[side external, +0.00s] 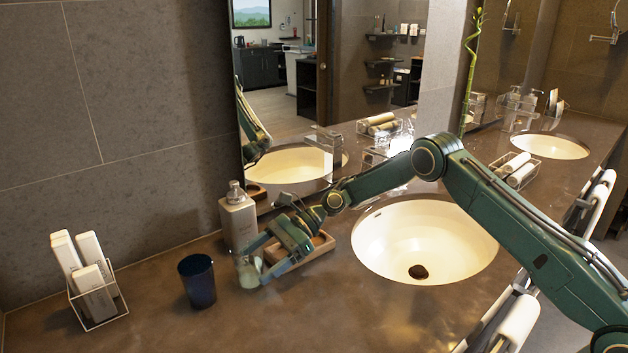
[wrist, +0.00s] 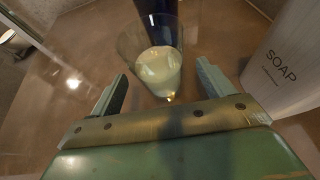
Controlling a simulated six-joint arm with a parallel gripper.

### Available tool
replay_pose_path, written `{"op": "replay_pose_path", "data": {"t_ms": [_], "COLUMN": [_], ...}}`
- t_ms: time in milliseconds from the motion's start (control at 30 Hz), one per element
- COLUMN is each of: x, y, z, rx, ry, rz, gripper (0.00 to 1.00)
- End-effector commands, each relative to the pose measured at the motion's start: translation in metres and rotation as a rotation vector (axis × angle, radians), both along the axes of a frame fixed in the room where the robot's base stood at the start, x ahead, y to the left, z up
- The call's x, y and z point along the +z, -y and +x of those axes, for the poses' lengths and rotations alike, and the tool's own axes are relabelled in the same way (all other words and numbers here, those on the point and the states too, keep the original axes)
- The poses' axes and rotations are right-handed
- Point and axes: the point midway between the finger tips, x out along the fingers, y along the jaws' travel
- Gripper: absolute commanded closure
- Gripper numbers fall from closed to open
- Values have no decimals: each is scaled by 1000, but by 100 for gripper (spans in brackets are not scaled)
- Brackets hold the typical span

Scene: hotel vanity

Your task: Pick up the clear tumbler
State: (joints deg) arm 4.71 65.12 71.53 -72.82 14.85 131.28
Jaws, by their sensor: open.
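The clear tumbler (side external: 247,272) stands upright on the brown counter, with a pale whitish area in its lower part. My gripper (side external: 257,265) is open and low beside it, with its fingers pointing toward it and partly hiding it. In the wrist view the tumbler (wrist: 152,62) is just ahead of my open gripper (wrist: 162,86), roughly between the lines of the two fingers. I cannot tell whether a finger touches it.
A dark blue cup (side external: 197,281) stands left of the tumbler, behind it in the wrist view. A soap bottle (side external: 238,219) stands close behind the gripper. A wooden tray (side external: 318,247) and a sink (side external: 425,240) lie right. A wire rack (side external: 97,292) holds white boxes far left.

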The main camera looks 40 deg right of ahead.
Motion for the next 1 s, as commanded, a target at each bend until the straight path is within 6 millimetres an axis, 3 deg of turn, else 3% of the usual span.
{"op": "replay_pose_path", "data": {"t_ms": [200,700,1000], "x": [-6,-6,-5], "y": [-15,-15,-15], "z": [1,1,2], "rx": [0,-1,0], "ry": [1,1,3], "rz": [1,1,2], "gripper": [20,20,76]}}
